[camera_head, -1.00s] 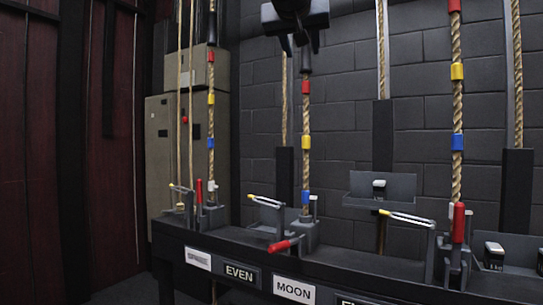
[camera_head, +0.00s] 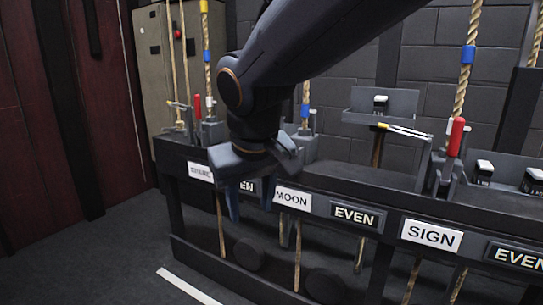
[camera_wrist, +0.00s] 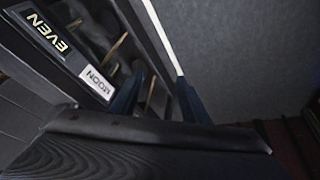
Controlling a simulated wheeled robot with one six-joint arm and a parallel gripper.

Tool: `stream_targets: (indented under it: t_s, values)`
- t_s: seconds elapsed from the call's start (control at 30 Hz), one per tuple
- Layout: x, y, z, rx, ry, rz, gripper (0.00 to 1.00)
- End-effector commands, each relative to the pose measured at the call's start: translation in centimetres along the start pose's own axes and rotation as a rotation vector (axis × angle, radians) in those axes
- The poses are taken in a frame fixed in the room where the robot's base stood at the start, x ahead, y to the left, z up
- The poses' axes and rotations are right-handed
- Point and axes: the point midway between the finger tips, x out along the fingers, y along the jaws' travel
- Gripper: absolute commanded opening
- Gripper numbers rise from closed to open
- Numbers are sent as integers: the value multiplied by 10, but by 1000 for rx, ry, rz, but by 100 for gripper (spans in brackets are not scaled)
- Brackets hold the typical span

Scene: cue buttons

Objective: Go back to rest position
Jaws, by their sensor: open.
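My gripper (camera_head: 251,204) is in the middle-left of the head view, pointing down in front of the bench. Its two fingers are apart with nothing between them. It hangs before the front panel and partly hides an EVEN label (camera_head: 248,186), just left of the MOON label (camera_head: 293,197). In the wrist view the fingers of my gripper (camera_wrist: 155,98) point toward the floor, and the MOON label (camera_wrist: 97,82) and an EVEN label (camera_wrist: 47,32) show at upper left. My arm crosses from the top right and hides part of the bench top.
The dark bench (camera_head: 385,176) carries levers with red handles (camera_head: 456,137), ropes (camera_head: 467,75) and small buttons in trays (camera_head: 381,103). A SIGN label (camera_head: 432,235) is on its front. Dark floor (camera_head: 110,250) with a white line (camera_head: 187,287) lies clear at lower left.

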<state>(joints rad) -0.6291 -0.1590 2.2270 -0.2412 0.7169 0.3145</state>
Motion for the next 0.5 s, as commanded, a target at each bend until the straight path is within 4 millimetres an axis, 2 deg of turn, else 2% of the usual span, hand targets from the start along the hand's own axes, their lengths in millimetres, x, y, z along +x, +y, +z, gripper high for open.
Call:
stream_targets:
  t_s: [0.03,0.2,0.5]
  values:
    - [13,-10,28,-14,-50,-28,42]
    - [38,-35,101,-47,-175,-109,42]
    - [58,-62,195,-69,-325,-206,42]
